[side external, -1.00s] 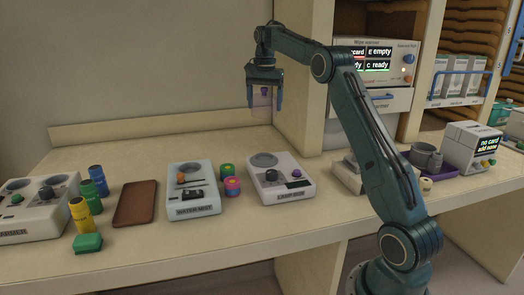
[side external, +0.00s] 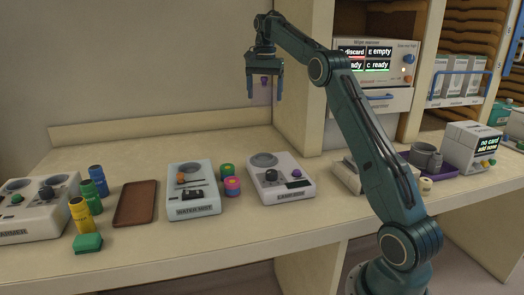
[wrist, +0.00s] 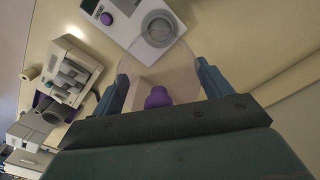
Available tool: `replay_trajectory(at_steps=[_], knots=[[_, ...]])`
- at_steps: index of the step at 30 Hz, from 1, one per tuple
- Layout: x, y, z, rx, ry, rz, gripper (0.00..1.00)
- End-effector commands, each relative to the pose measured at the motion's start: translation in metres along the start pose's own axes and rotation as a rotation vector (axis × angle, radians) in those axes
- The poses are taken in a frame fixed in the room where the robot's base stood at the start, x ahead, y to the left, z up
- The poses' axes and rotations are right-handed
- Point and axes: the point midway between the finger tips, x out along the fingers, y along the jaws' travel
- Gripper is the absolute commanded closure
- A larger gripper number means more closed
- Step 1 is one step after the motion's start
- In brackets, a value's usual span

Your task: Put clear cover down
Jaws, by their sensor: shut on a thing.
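The clear cover (wrist: 180,62) is a see-through round piece with a purple knob (wrist: 157,97). In the wrist view it sits between the fingers of my gripper (wrist: 163,78), which is shut on it. In the side view my gripper (side external: 265,92) is high above the bench, fingers pointing down, with the purple knob (side external: 264,80) between them. The cover's clear part is hard to make out there.
The bench (side external: 110,150) has free room behind the devices. A second white device (side external: 193,190), green and pink cylinders (side external: 230,180), a brown tray (side external: 135,203) and yellow, green and blue pots (side external: 82,212) stand left. A shelf unit (side external: 305,80) rises close to my gripper's right.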

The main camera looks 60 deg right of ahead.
Motion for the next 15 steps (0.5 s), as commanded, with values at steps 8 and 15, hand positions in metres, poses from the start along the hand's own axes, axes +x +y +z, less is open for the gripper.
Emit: replay_trajectory(at_steps=[8, 15], knots=[[0.0, -0.001, 0.003, -0.008, 0.0, 0.0, 0.46], [0.0, -0.009, 0.021, -0.07, 0.0, 0.0, 0.46]])
